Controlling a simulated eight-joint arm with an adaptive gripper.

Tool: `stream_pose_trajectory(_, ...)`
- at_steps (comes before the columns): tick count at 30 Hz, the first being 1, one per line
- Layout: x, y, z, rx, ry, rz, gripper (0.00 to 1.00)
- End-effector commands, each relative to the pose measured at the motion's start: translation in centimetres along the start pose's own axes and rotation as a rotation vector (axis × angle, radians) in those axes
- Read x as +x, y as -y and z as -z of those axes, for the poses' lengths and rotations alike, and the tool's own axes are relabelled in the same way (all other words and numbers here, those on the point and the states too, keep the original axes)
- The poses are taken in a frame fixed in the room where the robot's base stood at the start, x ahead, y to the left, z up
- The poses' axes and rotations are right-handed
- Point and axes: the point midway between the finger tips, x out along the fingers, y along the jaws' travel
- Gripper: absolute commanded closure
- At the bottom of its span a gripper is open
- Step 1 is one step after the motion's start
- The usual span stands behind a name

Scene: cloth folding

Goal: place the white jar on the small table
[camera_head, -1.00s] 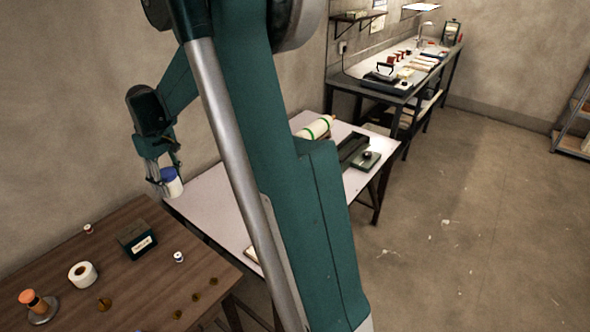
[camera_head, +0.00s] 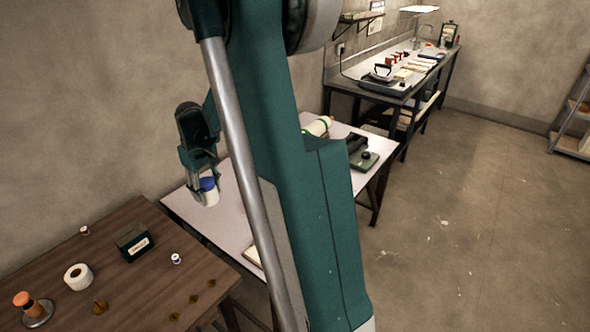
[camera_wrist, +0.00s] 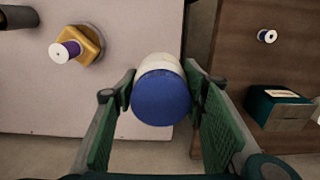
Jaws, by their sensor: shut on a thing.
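The white jar with a blue lid (camera_head: 209,191) is in my gripper (camera_head: 203,192), upright, in the head view. In the wrist view the jar's blue lid (camera_wrist: 160,97) lies between the two green fingers of my gripper (camera_wrist: 160,90), which are shut on it. The small table with a pale top (camera_head: 233,212) stands behind and to the right of the brown table. The jar appears over the left part of this pale top; I cannot tell how high above it.
The brown table (camera_head: 130,270) carries a dark green box (camera_head: 132,243), a white roll (camera_head: 78,277) and small spools. On the pale top, a yellow holder with a purple spool (camera_wrist: 85,46) sits near the jar. My arm hides the table's middle.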

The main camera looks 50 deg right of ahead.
Motion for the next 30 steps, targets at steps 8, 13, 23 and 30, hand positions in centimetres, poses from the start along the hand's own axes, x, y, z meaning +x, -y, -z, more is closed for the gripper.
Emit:
stream_pose_trajectory(8,4.7,0.0,0.0,0.000,0.000,0.000,0.78)
stream_pose_trajectory(13,5.7,0.0,0.0,0.000,0.000,0.000,0.78)
stream_pose_trajectory(23,5.8,0.0,0.0,0.000,0.000,0.000,0.78)
stream_pose_trajectory(30,6.0,0.0,0.0,0.000,0.000,0.000,0.78)
